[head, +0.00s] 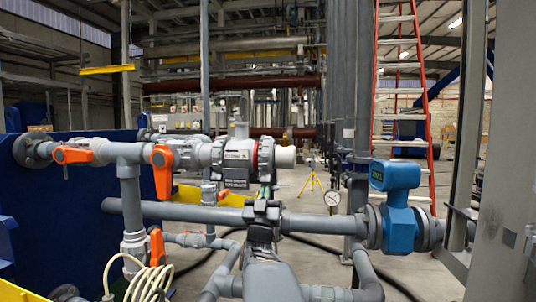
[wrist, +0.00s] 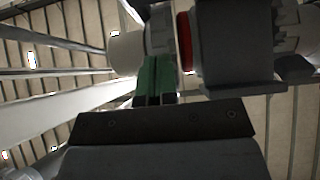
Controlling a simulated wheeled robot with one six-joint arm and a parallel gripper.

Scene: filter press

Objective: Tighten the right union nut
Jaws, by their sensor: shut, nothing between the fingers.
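The right union nut (head: 267,154) is a grey ring on the right of the grey valve body (head: 236,160), between a thin red ring (head: 256,154) and a cream pipe end (head: 285,157). My gripper (head: 266,180) is just below the nut, pointing up, its green fingers together and empty. In the wrist view the gripper (wrist: 157,62) reaches up to the lower edge of the nut (wrist: 160,28). The red ring (wrist: 185,42) and valve body (wrist: 237,45) are to its right, the cream end (wrist: 126,52) to its left. I cannot tell whether the fingers touch the nut.
A grey pipe (head: 325,223) runs across behind my arm to a blue flow meter (head: 397,205). A gauge (head: 332,198) stands near it. Orange-handled valves (head: 162,170) are on the left. A coiled cable (head: 148,280) hangs at lower left. A red ladder (head: 425,100) stands behind.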

